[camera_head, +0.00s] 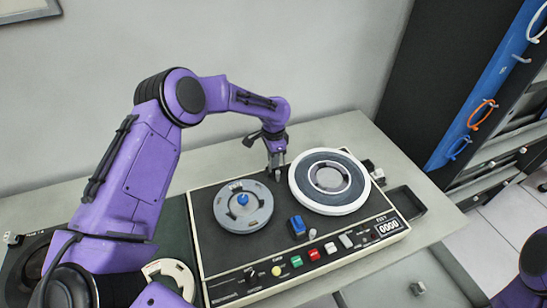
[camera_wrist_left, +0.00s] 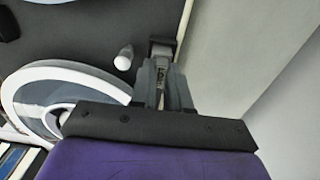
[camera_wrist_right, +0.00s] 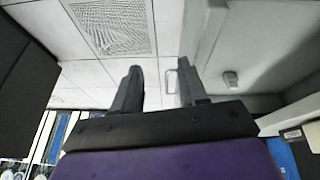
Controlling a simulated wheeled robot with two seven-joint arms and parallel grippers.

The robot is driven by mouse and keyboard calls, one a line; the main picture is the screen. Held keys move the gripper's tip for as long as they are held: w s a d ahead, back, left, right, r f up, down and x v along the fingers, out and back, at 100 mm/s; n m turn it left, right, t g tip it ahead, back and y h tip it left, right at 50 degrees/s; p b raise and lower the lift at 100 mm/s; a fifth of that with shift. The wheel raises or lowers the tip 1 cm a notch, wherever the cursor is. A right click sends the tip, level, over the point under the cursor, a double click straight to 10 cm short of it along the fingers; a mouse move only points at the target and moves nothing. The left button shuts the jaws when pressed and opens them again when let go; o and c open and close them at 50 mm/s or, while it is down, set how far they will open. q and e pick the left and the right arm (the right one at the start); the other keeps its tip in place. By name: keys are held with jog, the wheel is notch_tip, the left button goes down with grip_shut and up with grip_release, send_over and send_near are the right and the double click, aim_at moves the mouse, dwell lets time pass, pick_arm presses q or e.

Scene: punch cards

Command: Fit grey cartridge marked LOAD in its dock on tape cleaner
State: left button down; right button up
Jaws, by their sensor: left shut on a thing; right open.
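The tape cleaner (camera_head: 262,258) is a dark panel with a pale rim, lying on the table. My left gripper (camera_head: 277,166) points down over its back edge, between the two reels. In the left wrist view my left gripper (camera_wrist_left: 165,70) is shut on the grey cartridge (camera_wrist_left: 160,74), which bears partly legible lettering. A small dark bracket (camera_wrist_left: 163,44) with a grey top, perhaps the dock, lies just beyond the fingertips. Whether the cartridge touches it I cannot tell. My right gripper (camera_wrist_right: 160,72) is open and empty, away from the table.
A large white-rimmed reel (camera_head: 330,208) and a smaller grey reel with a blue hub (camera_head: 242,200) sit on the cleaner. A blue block (camera_head: 297,226), coloured buttons (camera_head: 297,261) and a counter (camera_head: 388,227) are in front. A black tray (camera_head: 406,202) stands right.

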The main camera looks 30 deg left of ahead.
pick_arm(q)
jog(key=shift+f, duration=0.25)
jog(key=c, duration=1)
grip_release()
jog(key=shift+c, duration=1)
jog(key=shift+r, duration=0.15)
notch_tip(320, 180, up, 3)
jog(key=p, duration=0.2)
jog(key=shift+r+p, duration=0.1)
jog(key=shift+p, duration=0.2)
notch_tip(320, 180, up, 2)
jog(key=shift+r+p, duration=0.15)
jog(key=shift+p, duration=0.15)
jog(key=shift+r, duration=1.2)
